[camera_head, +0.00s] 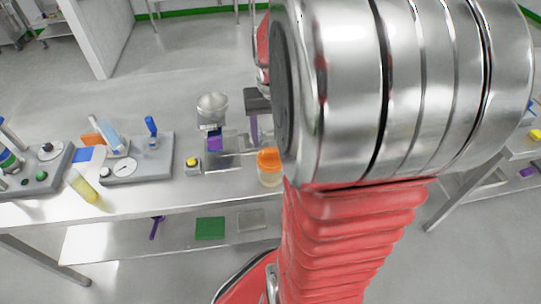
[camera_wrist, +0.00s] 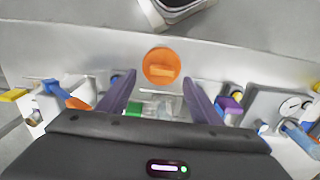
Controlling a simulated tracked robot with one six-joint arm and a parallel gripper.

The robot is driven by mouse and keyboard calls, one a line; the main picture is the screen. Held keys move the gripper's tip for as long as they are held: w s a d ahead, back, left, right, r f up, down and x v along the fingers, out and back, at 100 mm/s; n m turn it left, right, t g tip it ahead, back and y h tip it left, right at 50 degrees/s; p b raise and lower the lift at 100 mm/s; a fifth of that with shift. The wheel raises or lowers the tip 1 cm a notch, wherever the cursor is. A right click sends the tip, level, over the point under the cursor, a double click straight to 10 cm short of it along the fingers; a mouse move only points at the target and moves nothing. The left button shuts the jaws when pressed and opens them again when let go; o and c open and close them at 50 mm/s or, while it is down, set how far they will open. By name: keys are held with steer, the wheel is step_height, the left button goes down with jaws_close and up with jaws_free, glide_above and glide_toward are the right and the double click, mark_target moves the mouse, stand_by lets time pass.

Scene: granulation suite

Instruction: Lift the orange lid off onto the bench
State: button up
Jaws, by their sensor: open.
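The orange lid (camera_head: 268,158) sits on a clear jar (camera_head: 270,178) near the front edge of the bench (camera_head: 225,185). In the wrist view the round lid (camera_wrist: 161,66), with a raised bar across its top, shows just beyond and between my fingertips. My gripper (camera_wrist: 158,80) is open and empty, its two purple fingers spread wide on either side of the lid's line. The jar body is not visible from above in the wrist view.
Bare bench (camera_head: 235,183) lies just left of the jar.

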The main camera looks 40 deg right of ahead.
mark_target(271, 150)
steer(key=shift+a+f, duration=0.1)
steer(key=shift+f, duration=2.45)
steer(key=shift+c, duration=0.2)
steer(key=c, duration=1.1)
